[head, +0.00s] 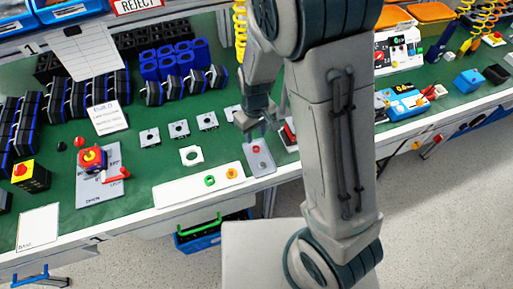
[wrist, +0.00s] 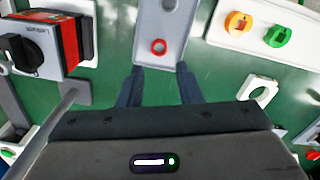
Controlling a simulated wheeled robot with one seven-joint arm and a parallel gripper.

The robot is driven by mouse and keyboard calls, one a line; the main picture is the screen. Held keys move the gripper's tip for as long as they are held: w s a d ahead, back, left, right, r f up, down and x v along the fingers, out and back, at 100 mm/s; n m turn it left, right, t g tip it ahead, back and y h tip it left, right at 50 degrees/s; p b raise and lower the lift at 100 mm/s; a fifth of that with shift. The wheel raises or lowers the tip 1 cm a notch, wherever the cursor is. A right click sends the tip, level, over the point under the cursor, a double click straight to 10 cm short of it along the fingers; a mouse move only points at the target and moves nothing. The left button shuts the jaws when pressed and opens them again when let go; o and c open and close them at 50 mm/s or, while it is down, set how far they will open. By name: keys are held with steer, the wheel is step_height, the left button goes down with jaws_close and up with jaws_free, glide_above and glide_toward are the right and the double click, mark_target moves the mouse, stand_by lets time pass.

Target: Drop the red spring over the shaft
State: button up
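A small red ring, which I take for the red spring (wrist: 158,46), lies on a pale grey tray (wrist: 160,15) in the wrist view. It also shows in the head view (head: 256,149), on the grey tray (head: 262,165) near the bench's front edge. My gripper (wrist: 160,88) is open and empty; its two dark fingers point toward the tray, with the ring ahead of the gap between them. In the head view my gripper (head: 258,121) hangs just behind the ring. I cannot make out the shaft for certain; my arm hides part of the bench.
A black and red switch unit (wrist: 50,50) stands left of my gripper in the wrist view. Orange (wrist: 238,23) and green (wrist: 277,37) parts lie on a white tray. A red-yellow switch on a grey plate (head: 98,190) stands at left.

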mark_target(256, 145)
steer(key=shift+d+f, duration=0.1)
steer(key=shift+f, duration=3.2)
jaws_close()
